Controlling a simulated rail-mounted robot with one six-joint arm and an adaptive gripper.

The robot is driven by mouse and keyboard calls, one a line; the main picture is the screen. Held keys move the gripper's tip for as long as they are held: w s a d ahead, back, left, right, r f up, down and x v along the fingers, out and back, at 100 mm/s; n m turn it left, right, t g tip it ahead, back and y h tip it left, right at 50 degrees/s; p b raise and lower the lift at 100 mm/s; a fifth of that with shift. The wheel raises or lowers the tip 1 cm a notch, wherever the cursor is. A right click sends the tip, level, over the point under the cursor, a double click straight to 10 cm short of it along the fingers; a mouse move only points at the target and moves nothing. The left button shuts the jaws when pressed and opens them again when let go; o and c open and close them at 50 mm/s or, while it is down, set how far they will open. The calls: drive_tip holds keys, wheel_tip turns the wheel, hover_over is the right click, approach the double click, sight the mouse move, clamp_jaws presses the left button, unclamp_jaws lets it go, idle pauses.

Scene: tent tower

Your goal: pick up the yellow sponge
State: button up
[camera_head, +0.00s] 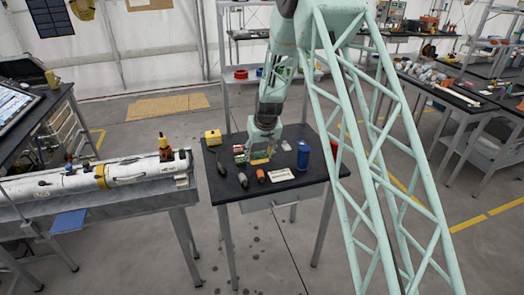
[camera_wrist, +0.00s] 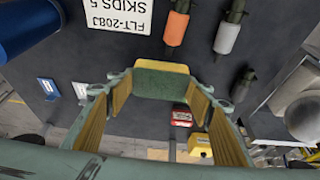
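The yellow sponge (camera_wrist: 160,82), yellow with a green face, sits between my fingertips in the wrist view. In the head view a small yellow patch of it (camera_head: 260,161) shows under my gripper (camera_head: 262,151), over the dark table. In the wrist view my gripper (camera_wrist: 161,88) has yellow-padded fingers that meet the sponge on both sides, with no clear gap. I cannot tell whether the sponge still touches the tabletop.
On the dark table (camera_head: 228,192) are a yellow box (camera_head: 213,137), a blue can (camera_head: 303,155), a white label card (camera_head: 281,175), an orange-handled tool (camera_head: 261,175) and dark tools (camera_head: 243,180). A red item (camera_wrist: 181,115) lies near my right finger.

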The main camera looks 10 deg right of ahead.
drive_tip(key=s+a, duration=0.1)
drive_tip(key=s, duration=0.1)
drive_tip(key=s+a, duration=0.1)
drive_tip(key=s, duration=0.1)
drive_tip(key=s+a, duration=0.1)
drive_tip(key=s, duration=0.1)
drive_tip(key=shift+s+a+r, duration=0.2)
drive_tip(key=shift+s+r, duration=0.2)
drive_tip(key=shift+o, duration=0.4)
drive_tip(key=shift+c, duration=1.2)
